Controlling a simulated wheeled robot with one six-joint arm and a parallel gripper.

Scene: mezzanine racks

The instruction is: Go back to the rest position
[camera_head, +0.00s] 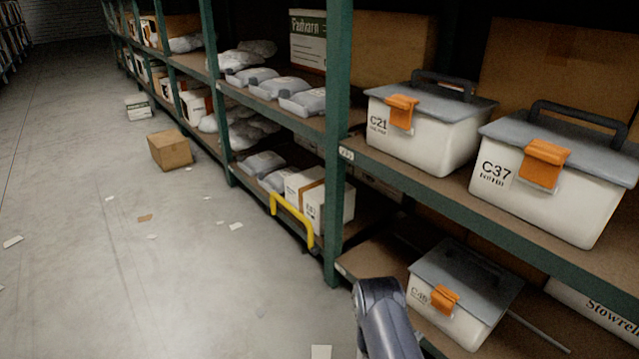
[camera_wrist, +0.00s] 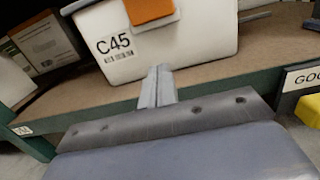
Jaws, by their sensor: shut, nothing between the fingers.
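My gripper (camera_wrist: 157,86) is shut and empty in the wrist view, its fingers together in front of the shelf edge, just below a white box marked C45 (camera_wrist: 150,60). I cannot tell whether the fingertips touch the box. In the head view a part of my arm shows at the bottom, beside the lower shelf, but the gripper itself is not visible there. The same white box (camera_head: 440,309), with a grey lid and orange latch, sits on that lower shelf.
White boxes C21 (camera_head: 418,138) and C37 (camera_head: 533,195) stand on the shelf above. A green rack post (camera_head: 335,150) and a yellow rail (camera_head: 292,219) are close to my arm. A cardboard box (camera_head: 170,150) lies on the floor. The aisle floor at left is mostly clear.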

